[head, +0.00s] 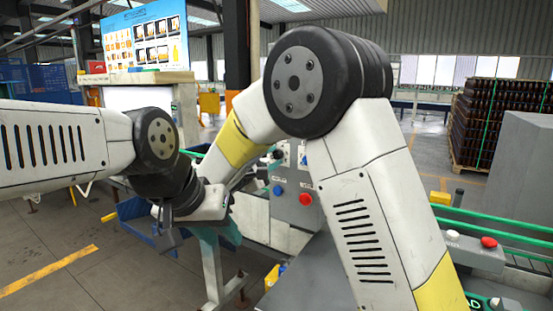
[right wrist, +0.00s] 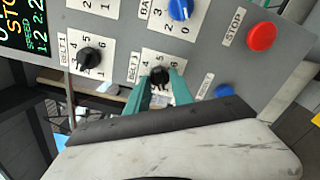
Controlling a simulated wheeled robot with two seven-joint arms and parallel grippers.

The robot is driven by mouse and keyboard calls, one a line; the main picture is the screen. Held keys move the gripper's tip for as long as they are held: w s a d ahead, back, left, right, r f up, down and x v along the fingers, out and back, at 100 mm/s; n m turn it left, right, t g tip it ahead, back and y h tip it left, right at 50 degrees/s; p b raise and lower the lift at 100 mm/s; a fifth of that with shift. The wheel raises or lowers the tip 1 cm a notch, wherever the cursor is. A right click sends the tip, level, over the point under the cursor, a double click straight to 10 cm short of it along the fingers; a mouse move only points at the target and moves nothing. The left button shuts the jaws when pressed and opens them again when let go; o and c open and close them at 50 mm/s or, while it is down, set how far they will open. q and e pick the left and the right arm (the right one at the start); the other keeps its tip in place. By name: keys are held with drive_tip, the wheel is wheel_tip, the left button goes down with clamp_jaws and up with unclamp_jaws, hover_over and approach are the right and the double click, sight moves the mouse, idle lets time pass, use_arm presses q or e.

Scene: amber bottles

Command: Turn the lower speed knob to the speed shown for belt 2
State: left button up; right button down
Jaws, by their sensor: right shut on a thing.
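In the right wrist view a tilted grey control panel (right wrist: 115,38) fills the top. The lower speed knob (right wrist: 160,75), black on a white numbered plate, sits between the teal fingers of my right gripper (right wrist: 161,82), which is shut on it. The upper black speed knob (right wrist: 88,57) is apart, to the left. A display (right wrist: 24,28) with green and orange text is cut off at the left edge; I cannot read the belt 2 speed surely. The held knob's pointer is unclear. In the head view my left gripper (head: 167,238) hangs away from the panel; its opening is unclear.
A red STOP button (right wrist: 262,36), a blue knob (right wrist: 180,9) and a blue button (right wrist: 224,90) are near my right gripper. In the head view a blue bin (head: 142,230) stands below my left gripper. Stacked bottles (head: 497,115) are at the far right.

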drive_tip(key=m, duration=0.8)
drive_tip(key=shift+m, duration=0.4)
idle(0.4)
drive_tip(key=c, duration=1.1)
unclamp_jaws()
